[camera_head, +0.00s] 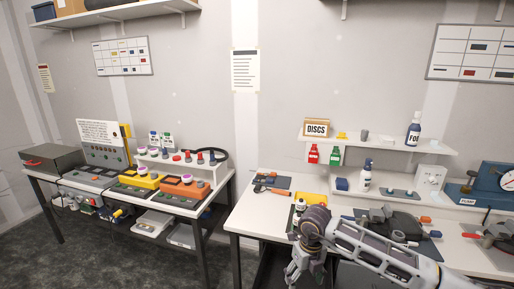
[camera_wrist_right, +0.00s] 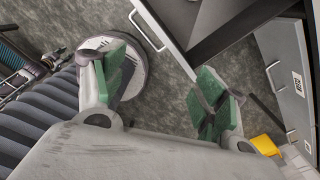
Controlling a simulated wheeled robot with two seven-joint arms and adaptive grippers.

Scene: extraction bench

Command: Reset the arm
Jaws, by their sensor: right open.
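My right arm comes in from the lower right in the head view, over the front of the right bench. Its gripper (camera_head: 303,270) hangs down at the front edge of this bench. In the right wrist view the gripper (camera_wrist_right: 163,85) is open, its two green-padded fingers wide apart. Nothing is between the fingers; grey floor shows behind them. My left arm and gripper are in neither view.
The right bench (camera_head: 262,212) holds a yellow tray, bottles, dark devices and a shelf (camera_head: 385,143). The left bench (camera_head: 190,207) holds coloured boxes and a grey case (camera_head: 52,159). Drawers with handles (camera_wrist_right: 280,78) stand close by the gripper. Floor between the benches is clear.

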